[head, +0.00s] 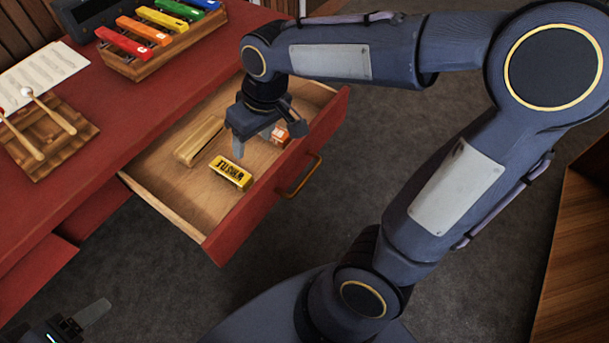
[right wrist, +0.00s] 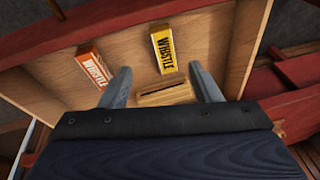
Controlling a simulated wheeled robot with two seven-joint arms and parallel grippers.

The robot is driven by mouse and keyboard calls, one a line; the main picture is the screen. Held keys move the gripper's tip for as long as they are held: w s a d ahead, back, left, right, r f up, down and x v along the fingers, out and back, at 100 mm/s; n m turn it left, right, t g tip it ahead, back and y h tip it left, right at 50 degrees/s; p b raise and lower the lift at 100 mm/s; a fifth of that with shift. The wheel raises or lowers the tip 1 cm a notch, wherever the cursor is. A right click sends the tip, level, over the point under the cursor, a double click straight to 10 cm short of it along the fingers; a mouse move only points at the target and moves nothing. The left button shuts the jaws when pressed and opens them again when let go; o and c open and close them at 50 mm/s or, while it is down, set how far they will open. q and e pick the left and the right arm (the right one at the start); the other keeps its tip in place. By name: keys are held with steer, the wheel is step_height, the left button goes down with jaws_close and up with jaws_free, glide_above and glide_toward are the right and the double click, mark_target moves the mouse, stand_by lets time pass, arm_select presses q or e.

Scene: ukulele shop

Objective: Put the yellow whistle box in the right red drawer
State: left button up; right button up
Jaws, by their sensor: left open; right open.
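The yellow whistle box (head: 231,173) lies on the floor of an open red-fronted drawer (head: 222,237). It also shows in the right wrist view (right wrist: 163,50), lying beyond the fingertips. My right gripper (head: 252,145) is over the drawer, open and empty, just behind the yellow box and apart from it. In the right wrist view its two fingers (right wrist: 162,78) are spread wide. My left gripper (head: 90,318) is at the bottom left corner of the head view, away from the drawer, only partly in frame, open and empty.
An orange whistle box (head: 280,135) and a slotted wooden block (head: 199,140) share the drawer. A coloured xylophone (head: 157,38), sheet music (head: 40,77) and a wooden instrument with mallets (head: 45,138) are on the red counter. The drawer's near end has free floor.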

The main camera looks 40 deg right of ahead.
steer(key=s+d+m+t+y, duration=0.1)
steer(key=s+d+m+t, duration=0.2)
steer(key=s, duration=1.2)
steer(key=shift+m+y, duration=0.4)
steer(key=shift+m, duration=0.1)
step_height(320, 180, up, 16)
steer(key=p, duration=1.6)
steer(key=shift+r, duration=0.2)
